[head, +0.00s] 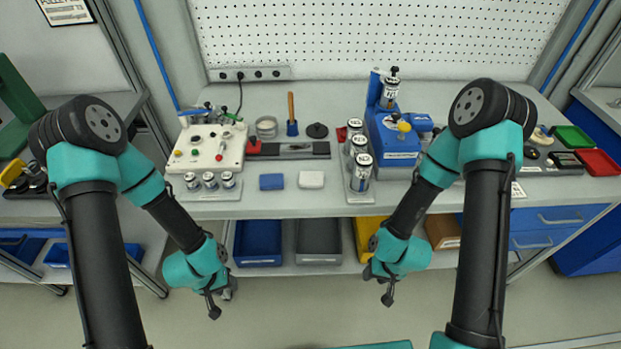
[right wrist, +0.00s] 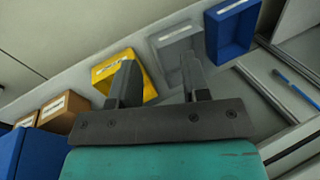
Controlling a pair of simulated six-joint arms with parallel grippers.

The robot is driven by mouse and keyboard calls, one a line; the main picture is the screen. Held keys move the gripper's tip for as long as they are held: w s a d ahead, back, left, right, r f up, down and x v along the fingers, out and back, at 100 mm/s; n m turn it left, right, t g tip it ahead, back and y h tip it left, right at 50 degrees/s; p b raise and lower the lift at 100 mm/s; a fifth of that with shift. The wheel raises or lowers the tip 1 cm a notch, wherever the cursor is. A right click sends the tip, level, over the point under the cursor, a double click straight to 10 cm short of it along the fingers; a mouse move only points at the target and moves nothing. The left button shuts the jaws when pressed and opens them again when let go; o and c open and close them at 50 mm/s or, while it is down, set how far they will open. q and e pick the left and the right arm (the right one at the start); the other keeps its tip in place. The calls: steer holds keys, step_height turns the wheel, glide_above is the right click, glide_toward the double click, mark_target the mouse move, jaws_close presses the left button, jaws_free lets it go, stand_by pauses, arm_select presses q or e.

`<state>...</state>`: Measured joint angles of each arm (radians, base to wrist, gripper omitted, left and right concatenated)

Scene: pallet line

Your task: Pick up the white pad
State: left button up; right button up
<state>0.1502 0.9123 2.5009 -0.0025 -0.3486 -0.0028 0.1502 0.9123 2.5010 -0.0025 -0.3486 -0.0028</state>
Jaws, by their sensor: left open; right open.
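The white pad (head: 311,180) lies flat on the bench near its front edge in the head view, just right of a blue pad (head: 272,182). Nothing touches it. My left gripper (head: 220,303) hangs in front of the bench, below and left of the pad, open and empty. My right gripper (head: 388,289) hangs in front of the bench, below and right of the pad. In the right wrist view its two fingers (right wrist: 158,82) stand apart with nothing between them. The white pad is not in the right wrist view.
A rack of printed cylinders (head: 362,172) stands right of the pad. A grey fixture rail (head: 292,150) lies behind it. A white control box (head: 207,147) is at left. Blue (head: 258,238), grey (head: 319,236) and yellow (head: 366,236) bins sit on the shelf below.

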steer(key=o, duration=0.9)
steer(key=shift+c, duration=0.2)
